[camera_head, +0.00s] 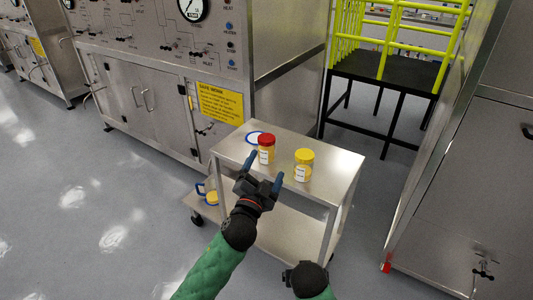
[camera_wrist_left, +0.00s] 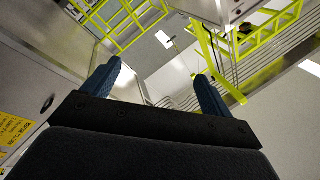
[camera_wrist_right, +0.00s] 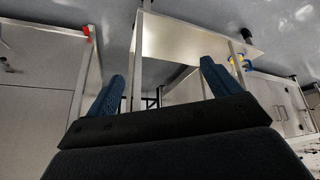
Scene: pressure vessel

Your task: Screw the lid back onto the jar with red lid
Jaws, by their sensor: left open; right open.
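A jar with a red lid (camera_head: 266,149) stands upright on the top of a steel cart (camera_head: 338,172). The lid sits on top of the jar; I cannot tell how tightly. My left gripper (camera_head: 265,171) is open and empty just in front of this jar, its fingers apart and pointing towards the cart top. In the left wrist view the left fingers (camera_wrist_left: 160,85) are spread with nothing between them. My right gripper (camera_wrist_right: 165,85) is open and empty in the right wrist view. In the head view only part of the right arm shows, low in front of the cart.
A jar with a yellow lid (camera_head: 304,165) stands to the right on the cart top. A blue-and-yellow object (camera_head: 208,195) is on the lower shelf. Steel cabinets (camera_head: 165,105) and a yellow-railed platform (camera_head: 385,75) stand behind.

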